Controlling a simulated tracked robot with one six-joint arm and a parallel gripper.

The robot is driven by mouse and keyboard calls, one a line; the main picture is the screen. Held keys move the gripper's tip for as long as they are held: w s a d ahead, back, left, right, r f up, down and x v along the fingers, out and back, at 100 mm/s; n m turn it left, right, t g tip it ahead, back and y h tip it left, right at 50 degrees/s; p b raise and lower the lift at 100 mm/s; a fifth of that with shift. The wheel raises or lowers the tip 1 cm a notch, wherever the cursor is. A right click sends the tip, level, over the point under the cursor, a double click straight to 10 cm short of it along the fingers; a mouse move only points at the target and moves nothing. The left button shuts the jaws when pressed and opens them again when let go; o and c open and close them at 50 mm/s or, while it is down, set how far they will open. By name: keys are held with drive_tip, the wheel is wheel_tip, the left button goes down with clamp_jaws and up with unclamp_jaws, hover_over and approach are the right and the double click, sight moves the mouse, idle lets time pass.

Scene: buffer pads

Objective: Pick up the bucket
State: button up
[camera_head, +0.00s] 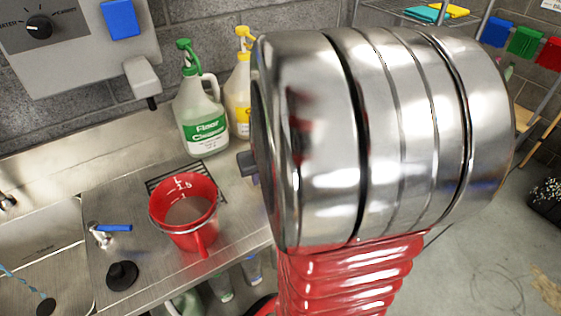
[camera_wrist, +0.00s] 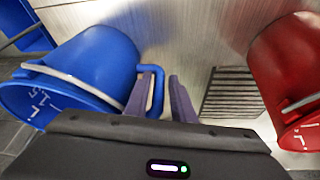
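In the wrist view a blue bucket (camera_wrist: 90,60) with white measuring marks and a pale wire handle lies at the left. Its blue side grip (camera_wrist: 157,90) reaches toward my gripper (camera_wrist: 163,92). My gripper's two purple fingers are apart. The outer part of the blue grip shows between them, with the left finger overlapping the loop; I cannot tell whether they touch. A red bucket (camera_wrist: 285,75) is at the right, clear of the fingers. In the head view the red bucket (camera_head: 181,228) stands upright on the steel counter; the blue bucket is hidden, apparently behind my arm.
A steel counter (camera_head: 130,285) with a sink (camera_head: 40,255) runs along the wall. A drain grate (camera_wrist: 232,92) lies between the buckets. A green-capped cleaner jug (camera_head: 201,115) and a yellow-capped jug (camera_head: 238,95) stand behind. A black plug (camera_head: 122,275) is near the front edge.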

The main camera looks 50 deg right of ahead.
idle(0.3)
clamp_jaws()
idle(0.3)
